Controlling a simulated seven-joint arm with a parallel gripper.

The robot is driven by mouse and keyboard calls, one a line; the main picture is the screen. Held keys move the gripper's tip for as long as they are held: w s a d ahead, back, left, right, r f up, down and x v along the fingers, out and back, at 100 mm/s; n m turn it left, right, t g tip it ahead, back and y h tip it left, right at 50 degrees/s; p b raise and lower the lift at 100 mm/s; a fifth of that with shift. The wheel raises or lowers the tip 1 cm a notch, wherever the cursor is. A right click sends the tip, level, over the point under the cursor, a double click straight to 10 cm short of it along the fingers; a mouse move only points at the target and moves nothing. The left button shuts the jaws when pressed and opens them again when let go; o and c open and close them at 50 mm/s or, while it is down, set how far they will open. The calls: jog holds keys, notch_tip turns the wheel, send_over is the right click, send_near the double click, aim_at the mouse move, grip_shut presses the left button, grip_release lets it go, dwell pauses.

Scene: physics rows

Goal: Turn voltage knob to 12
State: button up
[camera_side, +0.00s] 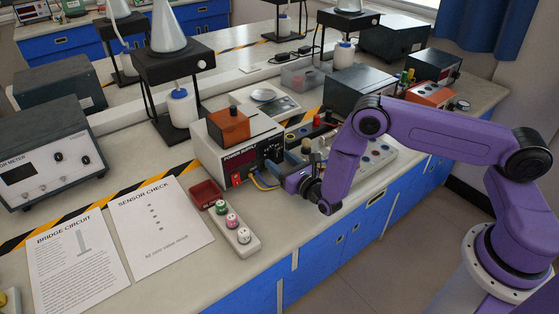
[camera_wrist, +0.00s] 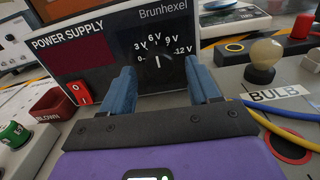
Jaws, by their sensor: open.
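The power supply (camera_wrist: 85,60) is a white-sided box with a black front panel. Its black voltage knob (camera_wrist: 157,62) sits inside a printed scale running from 0 through 3, 6 and 9 to 12 V. The knob's white mark looks about vertical, in line with 6 V. My gripper (camera_wrist: 160,80) is open, with one blue finger to each side below the knob, and nothing is between them. In the side view, the power supply (camera_side: 208,155) stands on the bench with my gripper (camera_side: 284,172) close in front of its panel, partly hiding it.
A red rocker switch (camera_wrist: 78,93) is at the panel's lower left. A bulb (camera_wrist: 265,55) on a circuit board, with blue and yellow wires (camera_wrist: 285,127), lies to the right. A red tray (camera_side: 205,194) and a strip of colored parts (camera_side: 233,219) sit in front of the supply.

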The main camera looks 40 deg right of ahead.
jog(key=shift+w, duration=0.55)
jog(key=c, duration=1)
jog(key=shift+c, duration=0.2)
